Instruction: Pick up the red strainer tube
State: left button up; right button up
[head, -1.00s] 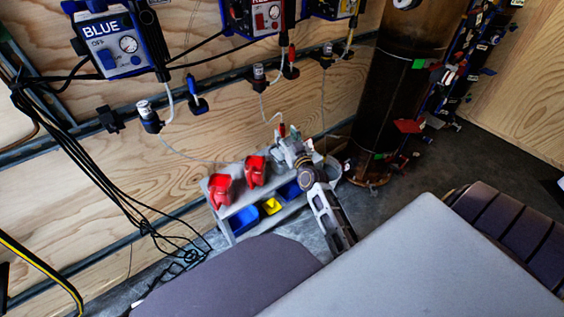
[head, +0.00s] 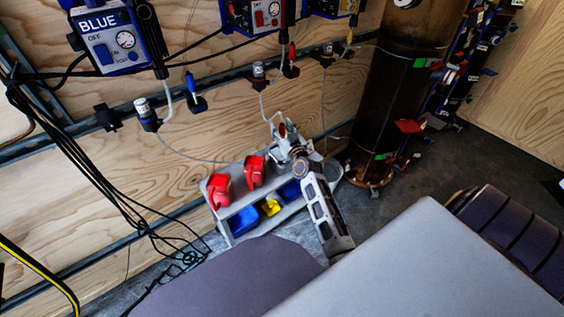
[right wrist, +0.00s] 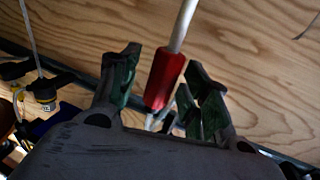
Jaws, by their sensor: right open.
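The red strainer tube shows in the right wrist view as a red sleeve (right wrist: 165,78) on a white hose. It stands tilted between the two fingers of my right gripper (right wrist: 163,85), with visible gaps on both sides. The gripper is open and its dark green finger pads do not appear to touch the sleeve. In the head view my right gripper (head: 285,133) is in front of the plywood wall, above the small grey shelf, with a small bit of red (head: 282,130) between its fingers. The sleeve's lower end is partly hidden by the gripper body. My left gripper is not in view.
The grey shelf (head: 213,192) holds red jugs (head: 219,189) and blue and yellow bins, close left of my right arm. A dark brown cylinder (head: 399,100) stands to the right. Hoses and pump boxes (head: 117,43) hang on the wall.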

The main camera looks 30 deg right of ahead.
grip_shut()
dwell(0.3)
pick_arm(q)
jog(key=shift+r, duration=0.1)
pick_arm(e)
jog(key=shift+r, duration=0.15)
